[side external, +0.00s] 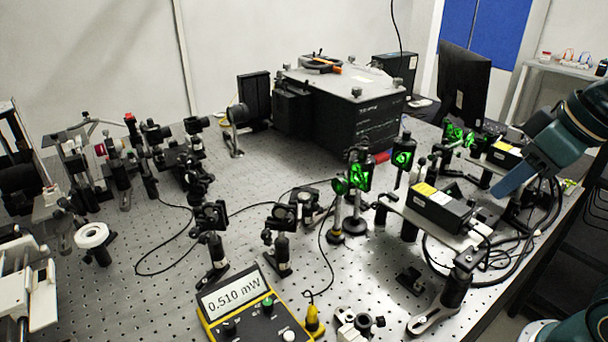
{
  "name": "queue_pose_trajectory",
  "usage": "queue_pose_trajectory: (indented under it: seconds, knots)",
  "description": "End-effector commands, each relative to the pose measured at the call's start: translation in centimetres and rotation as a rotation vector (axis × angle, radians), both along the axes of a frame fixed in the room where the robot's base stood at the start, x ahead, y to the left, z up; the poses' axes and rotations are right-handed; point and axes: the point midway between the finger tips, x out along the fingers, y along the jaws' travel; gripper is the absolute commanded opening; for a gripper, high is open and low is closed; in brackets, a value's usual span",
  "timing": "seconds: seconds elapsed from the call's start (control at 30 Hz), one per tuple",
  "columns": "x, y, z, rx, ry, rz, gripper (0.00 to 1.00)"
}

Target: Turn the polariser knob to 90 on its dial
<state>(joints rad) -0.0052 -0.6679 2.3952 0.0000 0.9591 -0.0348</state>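My gripper (513,180) comes in from the right edge, its blue finger end pointing down and left above the right side of the bench. Only one blue finger shape shows, so its opening cannot be told. It appears apart from the optics and holds nothing that I can see. I cannot identify the polariser knob or its dial with certainty, and no dial marks are legible. A white ring (93,236) on a short post stands at the left; I cannot tell whether it is the polariser. A yellow-edged power meter (254,317) at the front reads 0.510 mW.
The perforated bench (130,290) carries many post-mounted optics. A black laser box (435,207) with a yellow label stands below and left of my gripper, cables beside it. Green-lit mounts (403,158) stand behind it. A large black instrument (350,115) fills the back. The front left is clearer.

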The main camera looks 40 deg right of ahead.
Motion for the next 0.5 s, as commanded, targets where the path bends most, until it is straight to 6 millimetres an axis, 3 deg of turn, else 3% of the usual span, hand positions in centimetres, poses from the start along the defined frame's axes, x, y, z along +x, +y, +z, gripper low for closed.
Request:
queue_pose_trajectory:
  seconds: [0.5]
  knots:
    - [9.9, 0.8, 7.4, -0.061, 0.167, 0.174, 0.39]
